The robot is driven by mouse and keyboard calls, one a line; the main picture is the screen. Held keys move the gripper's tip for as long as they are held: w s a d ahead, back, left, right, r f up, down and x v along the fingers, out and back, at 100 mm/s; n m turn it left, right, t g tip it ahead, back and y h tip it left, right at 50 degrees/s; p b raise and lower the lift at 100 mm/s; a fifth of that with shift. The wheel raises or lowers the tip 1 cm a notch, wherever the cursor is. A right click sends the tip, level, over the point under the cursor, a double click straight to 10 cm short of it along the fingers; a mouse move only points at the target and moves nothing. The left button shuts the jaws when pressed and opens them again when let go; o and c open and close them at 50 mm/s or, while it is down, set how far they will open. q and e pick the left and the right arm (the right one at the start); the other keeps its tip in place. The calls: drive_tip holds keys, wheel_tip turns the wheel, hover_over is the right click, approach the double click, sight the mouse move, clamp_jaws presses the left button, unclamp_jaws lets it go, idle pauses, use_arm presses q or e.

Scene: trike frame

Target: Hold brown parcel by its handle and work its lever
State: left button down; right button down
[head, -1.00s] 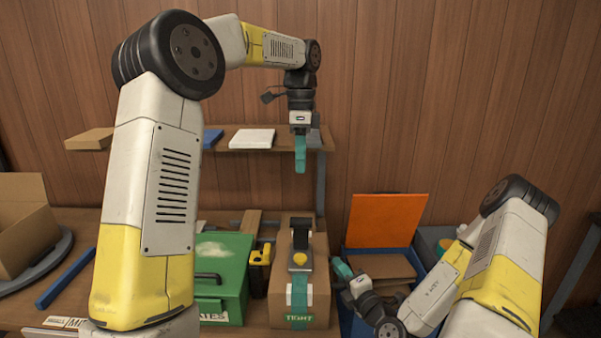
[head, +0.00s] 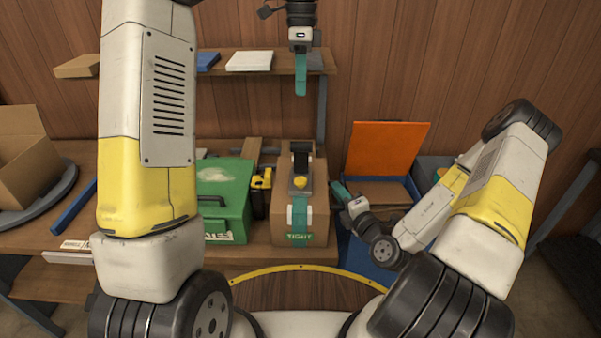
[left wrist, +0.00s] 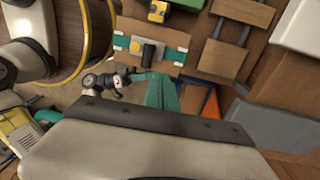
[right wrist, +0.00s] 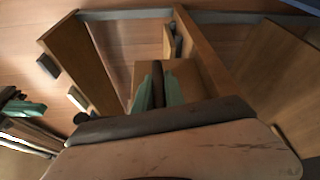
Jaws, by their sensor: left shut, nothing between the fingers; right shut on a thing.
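The brown parcel (head: 315,215) stands on the bench, with a teal strap, a tag reading TIGHT, and a grey fitting (head: 299,168) with a yellow knob and an upright black lever (head: 301,150). It also shows in the left wrist view (left wrist: 178,68). My right gripper (head: 340,192) is at the parcel's right side. In the right wrist view its fingers (right wrist: 158,88) are shut on a dark handle (right wrist: 158,76) in front of a brown box face. My left gripper (head: 300,75) is shut and empty, pointing down, well above the parcel. Its teal fingers show in the left wrist view (left wrist: 161,95).
A green box (head: 225,190) and a yellow-black item (head: 261,185) stand close left of the parcel. A blue crate with a raised orange lid (head: 387,145) is at its right. A shelf (head: 215,72) runs behind. An open carton (head: 25,150) is far left.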

use_arm(q)
wheel_tip(320, 180, up, 12)
drive_tip(key=w, duration=0.1)
idle(0.6)
drive_tip(key=shift+w, duration=0.1)
use_arm(e)
drive_tip(key=c, duration=1.3)
unclamp_jaws()
drive_tip(key=shift+s, duration=0.1)
